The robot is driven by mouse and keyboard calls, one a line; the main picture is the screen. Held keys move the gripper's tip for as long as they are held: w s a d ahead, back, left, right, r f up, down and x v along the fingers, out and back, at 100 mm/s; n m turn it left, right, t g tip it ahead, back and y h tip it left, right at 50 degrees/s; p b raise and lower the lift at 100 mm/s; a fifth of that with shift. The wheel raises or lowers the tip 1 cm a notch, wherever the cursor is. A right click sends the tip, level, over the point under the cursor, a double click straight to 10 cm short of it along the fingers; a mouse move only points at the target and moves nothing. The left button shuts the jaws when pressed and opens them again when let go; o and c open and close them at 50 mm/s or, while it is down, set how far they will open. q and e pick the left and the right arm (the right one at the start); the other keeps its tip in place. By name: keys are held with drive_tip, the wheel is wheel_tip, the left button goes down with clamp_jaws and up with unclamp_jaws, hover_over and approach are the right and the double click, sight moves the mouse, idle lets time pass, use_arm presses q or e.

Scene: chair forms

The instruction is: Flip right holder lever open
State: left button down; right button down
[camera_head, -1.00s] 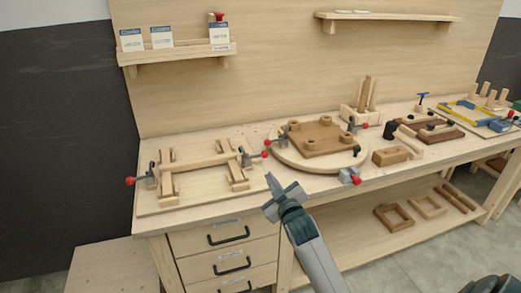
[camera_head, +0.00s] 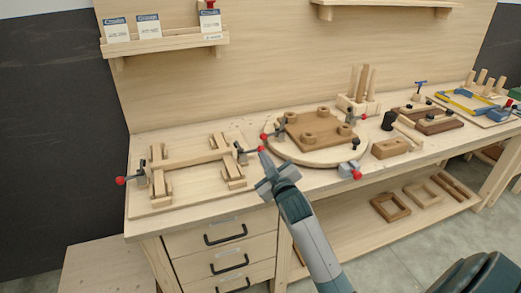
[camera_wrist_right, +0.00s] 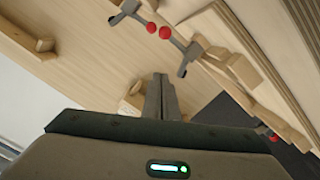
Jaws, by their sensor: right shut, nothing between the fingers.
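The right holder lever with its red knob (camera_head: 261,149) projects right from the grey right holder (camera_head: 241,155) on the wooden frame's board. In the wrist view the same red knob (camera_wrist_right: 165,32) and grey holder (camera_wrist_right: 187,60) show beyond the fingers. My right gripper (camera_head: 264,157) is shut and empty, its tips just below the knob in the head view. The wrist view shows the shut fingers (camera_wrist_right: 160,82) apart from the knob. The left holder (camera_head: 139,176) has a red knob (camera_head: 120,180) pointing left. My left gripper is not in view.
A round board (camera_head: 315,150) with clamps stands to the right. One of its red knobs (camera_head: 264,136) is very close to the right holder's knob, also in the wrist view (camera_wrist_right: 152,28). Drawers (camera_head: 225,235) are under the bench. A shelf (camera_head: 165,44) holds cards.

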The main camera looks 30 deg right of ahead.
drive_tip(key=p, duration=0.2)
hover_over(260, 149)
drive_tip(key=s+a, duration=0.3)
drive_tip(key=a, duration=0.1)
drive_tip(key=shift+w+d+f+p, duration=0.15)
drive_tip(key=shift+d+f+p, duration=0.15)
drive_tip(key=shift+d+f, duration=0.2)
drive_tip(key=shift+w+d+f+p, duration=0.15)
drive_tip(key=shift+d+f+p, duration=0.2)
drive_tip(key=shift+f, duration=0.15)
drive_tip(key=shift+d+f, duration=0.5)
drive_tip(key=shift+f, duration=0.3)
